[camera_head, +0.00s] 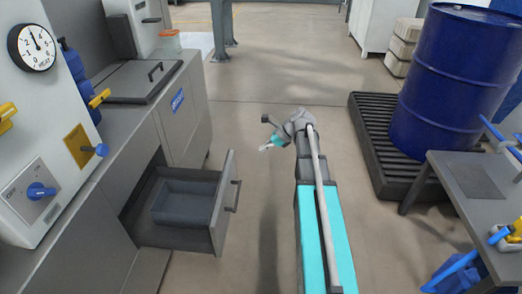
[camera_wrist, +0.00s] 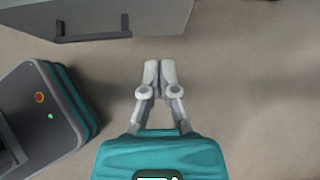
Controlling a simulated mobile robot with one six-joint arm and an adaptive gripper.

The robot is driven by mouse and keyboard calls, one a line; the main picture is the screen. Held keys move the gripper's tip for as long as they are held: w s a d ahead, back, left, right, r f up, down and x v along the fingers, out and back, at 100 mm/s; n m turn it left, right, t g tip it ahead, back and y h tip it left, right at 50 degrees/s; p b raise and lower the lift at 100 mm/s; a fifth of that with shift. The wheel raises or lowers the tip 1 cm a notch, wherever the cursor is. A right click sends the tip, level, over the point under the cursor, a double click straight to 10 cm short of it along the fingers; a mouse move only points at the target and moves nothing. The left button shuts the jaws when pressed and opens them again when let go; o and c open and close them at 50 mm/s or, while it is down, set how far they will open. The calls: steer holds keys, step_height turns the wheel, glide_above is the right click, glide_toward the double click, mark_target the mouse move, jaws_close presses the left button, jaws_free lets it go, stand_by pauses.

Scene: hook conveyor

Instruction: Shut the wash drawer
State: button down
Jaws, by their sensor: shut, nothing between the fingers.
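The wash drawer (camera_head: 222,205) stands pulled out of the grey cabinet on the left in the head view, with a dark handle (camera_head: 235,196) on its front. A grey-blue bin (camera_head: 185,203) sits inside it. In the wrist view the drawer (camera_wrist: 165,17) and its handle (camera_wrist: 92,37) show at the top left. My gripper (camera_head: 264,148) is to the right of the drawer front and farther off, apart from it. In the wrist view my gripper (camera_wrist: 159,64) has its fingers together, empty, over bare floor below and right of the handle.
The cabinet (camera_head: 185,115) has a lidded top (camera_head: 140,82). A panel with blue knobs and a gauge (camera_head: 36,48) stands at the left. A blue drum (camera_head: 450,80) on a dark pallet (camera_head: 368,140) and a grey table (camera_head: 470,180) stand right. The floor between is clear.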

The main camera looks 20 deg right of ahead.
mark_target(233, 162)
steer(key=shift+w+a+r+b+x, duration=0.15)
steer(key=shift+a+r+b+x, duration=0.2)
steer(key=shift+b+x, duration=1.1)
steer(key=shift+w+a+r+b+x, duration=0.25)
steer(key=shift+b+x, duration=0.25)
steer(key=shift+x, duration=1.95)
steer(key=shift+w+a+r+b+x, duration=0.1)
steer(key=shift+a+r+b+x, duration=0.25)
steer(key=shift+b+x, duration=1.15)
steer(key=shift+w+a+f+p, duration=0.2)
steer(key=shift+f+p, duration=0.1)
steer(key=shift+p, duration=0.2)
